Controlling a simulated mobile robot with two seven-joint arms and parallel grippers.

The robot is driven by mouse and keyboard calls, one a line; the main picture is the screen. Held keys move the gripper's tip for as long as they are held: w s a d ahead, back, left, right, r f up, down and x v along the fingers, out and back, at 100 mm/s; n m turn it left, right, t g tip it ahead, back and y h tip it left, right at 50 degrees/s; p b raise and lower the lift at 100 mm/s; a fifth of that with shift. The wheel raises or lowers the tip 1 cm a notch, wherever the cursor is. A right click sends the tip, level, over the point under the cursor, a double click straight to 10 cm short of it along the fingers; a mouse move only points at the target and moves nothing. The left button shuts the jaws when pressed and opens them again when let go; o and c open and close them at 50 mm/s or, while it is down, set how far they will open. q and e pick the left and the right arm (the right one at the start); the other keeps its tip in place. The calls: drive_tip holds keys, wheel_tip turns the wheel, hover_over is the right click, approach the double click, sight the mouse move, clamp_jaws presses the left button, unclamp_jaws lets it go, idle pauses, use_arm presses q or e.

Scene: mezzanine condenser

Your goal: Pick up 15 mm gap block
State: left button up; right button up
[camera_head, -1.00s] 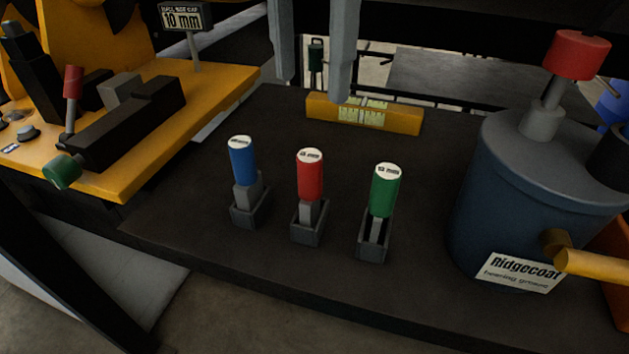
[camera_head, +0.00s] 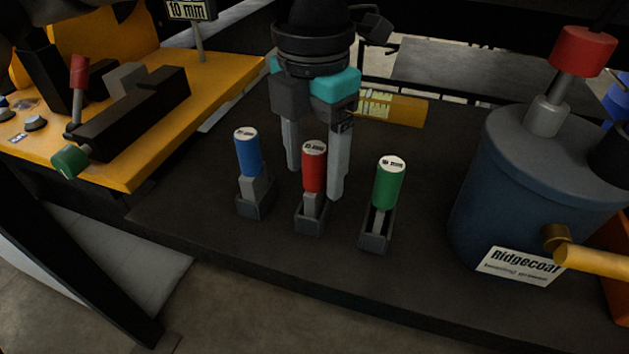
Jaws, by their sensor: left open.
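Three gap blocks with coloured round handles stand upright in small dark holders on the dark bench top: a blue one (camera_head: 248,155), a red one (camera_head: 314,172) and a green one (camera_head: 387,186). Each has a white top label in mm. The labels are too small for me to say surely which reads 15 mm. My left gripper (camera_head: 314,183) is open and points down at the red block. Its fingers show on either side of the red handle, apart from it; whether they are around it or just behind it is unclear. My right gripper is not in view.
A yellow spirit level (camera_head: 395,110) lies behind my left gripper, partly hidden. A large blue Ridgecoat grease drum (camera_head: 535,190) stands at the right. A yellow fixture (camera_head: 150,140) with a 10 mm sign (camera_head: 187,10) is at the left. The bench's front strip is clear.

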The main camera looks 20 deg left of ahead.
use_arm(q)
clamp_jaws()
idle(0.5)
idle(0.3)
